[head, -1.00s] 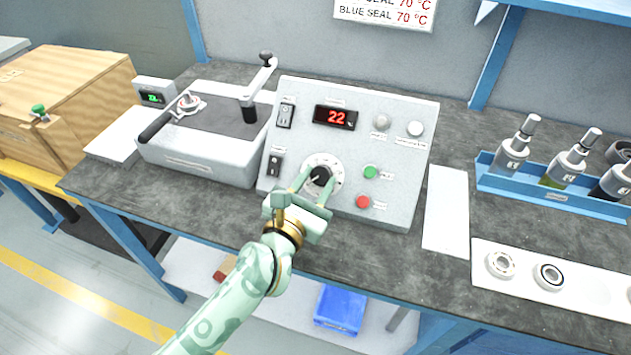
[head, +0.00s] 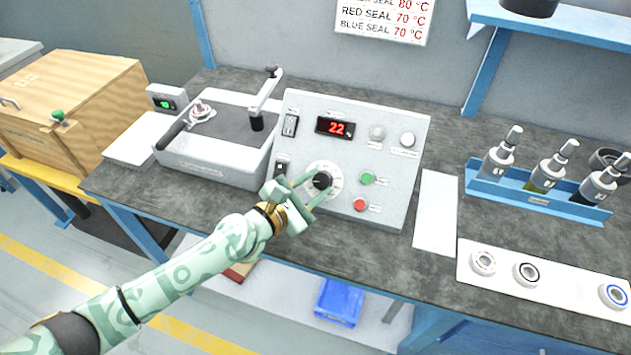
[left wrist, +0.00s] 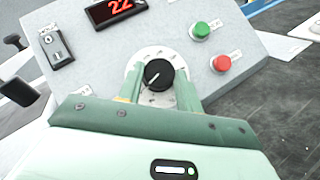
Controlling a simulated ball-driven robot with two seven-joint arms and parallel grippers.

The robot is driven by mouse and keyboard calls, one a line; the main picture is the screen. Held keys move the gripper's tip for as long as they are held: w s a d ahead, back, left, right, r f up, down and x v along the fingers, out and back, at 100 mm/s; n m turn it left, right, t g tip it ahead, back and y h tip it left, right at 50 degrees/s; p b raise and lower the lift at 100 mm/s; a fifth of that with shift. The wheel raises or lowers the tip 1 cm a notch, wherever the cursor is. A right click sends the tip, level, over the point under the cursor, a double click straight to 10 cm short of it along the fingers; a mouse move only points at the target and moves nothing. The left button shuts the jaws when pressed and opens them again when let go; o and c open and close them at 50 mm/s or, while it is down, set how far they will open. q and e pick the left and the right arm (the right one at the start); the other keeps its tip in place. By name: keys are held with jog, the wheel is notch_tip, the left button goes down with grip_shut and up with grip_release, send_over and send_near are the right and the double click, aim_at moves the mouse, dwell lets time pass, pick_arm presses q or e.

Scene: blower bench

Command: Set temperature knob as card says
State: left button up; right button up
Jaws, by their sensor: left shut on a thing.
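The black temperature knob (head: 322,181) sits on a white round dial on the sloped grey control panel (head: 393,140). My left gripper (head: 313,186) is shut on the knob, with a finger on either side. The knob (left wrist: 159,75) also shows in the left wrist view, its white pointer line slanting to the lower left. The red display (head: 335,128) reads about 22. The card (head: 384,18) on the back wall reads red seal 70 °C and blue seal 70 °C; its top line, partly cut off, ends in 80 °C. My right gripper is not in view.
Green (head: 367,179) and red (head: 360,205) buttons are right of the knob. A grey machine with a crank lever (head: 262,100) stands left of the panel. A blue rack (head: 540,195) with several bottles and a white strip (head: 575,281) with bearings lie right.

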pick_arm(q)
jog(key=shift+r+m+g+h+p, duration=0.1)
jog(key=shift+m+g+h+p, duration=0.25)
jog(key=shift+m, duration=0.35)
jog(key=o, duration=1)
jog(key=shift+a, duration=0.1)
